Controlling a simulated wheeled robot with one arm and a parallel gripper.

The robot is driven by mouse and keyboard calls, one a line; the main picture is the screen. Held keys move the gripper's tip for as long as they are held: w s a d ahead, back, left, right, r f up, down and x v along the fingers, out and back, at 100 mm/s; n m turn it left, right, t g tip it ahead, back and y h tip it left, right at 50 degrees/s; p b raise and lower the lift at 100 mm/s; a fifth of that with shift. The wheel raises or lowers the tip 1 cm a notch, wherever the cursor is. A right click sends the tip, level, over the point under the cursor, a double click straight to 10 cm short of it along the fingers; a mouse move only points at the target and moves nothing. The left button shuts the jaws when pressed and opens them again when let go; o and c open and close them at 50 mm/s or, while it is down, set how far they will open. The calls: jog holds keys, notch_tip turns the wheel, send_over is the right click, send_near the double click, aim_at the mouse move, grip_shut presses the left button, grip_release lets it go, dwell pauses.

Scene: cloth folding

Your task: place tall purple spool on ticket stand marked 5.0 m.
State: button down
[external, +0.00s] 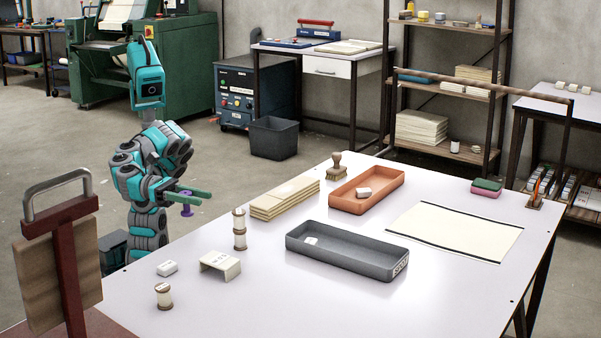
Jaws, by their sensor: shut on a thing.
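My gripper (188,195) is shut on a purple spool (187,210). It holds the spool upright in the air, close to my arm and off the table's left edge. A cream folded stand (220,262) is on the table, to the right of and nearer the camera than my gripper. It has small dark marks on it that are too small to read. A small white block (167,268) with a dark mark lies left of the stand. I cannot tell from the marks which piece reads 5.0 m.
Cream-wound spools (239,240) are stacked behind the stand, and another spool (163,303) stands at the front left. A grey tray (345,263), an orange tray (390,186), pale boards (284,205) and a stamp (336,172) occupy the middle. The front right of the table is clear.

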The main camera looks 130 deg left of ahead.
jog(key=w+d, duration=0.1)
jog(key=w, duration=0.4)
jog(key=w+d+f, duration=0.1)
jog(key=w+d, duration=0.1)
jog(key=w, duration=0.3)
jog(key=w+d, duration=0.1)
jog(key=w, duration=0.4)
jog(key=shift+w+d+f, duration=0.15)
jog(key=shift+d+f, duration=0.2)
jog(key=shift+f, duration=0.05)
jog(key=shift+f+b, duration=0.3)
jog(key=shift+f, duration=1.35)
jog(key=shift+f+b, duration=0.25)
jog(key=shift+b, duration=0.05)
jog(key=shift+c, duration=2.4)
grip_release()
jog(key=shift+r, duration=0.1)
jog(key=shift+r, duration=0.1)
jog(key=shift+r+p, duration=0.2)
jog(key=shift+p, duration=0.3)
jog(key=s, duration=0.4)
jog(key=s+d, duration=0.1)
jog(key=s, duration=0.3)
jog(key=s+d, duration=0.1)
jog(key=s, duration=0.3)
jog(key=shift+d+f, duration=0.15)
jog(key=shift+f, duration=0.05)
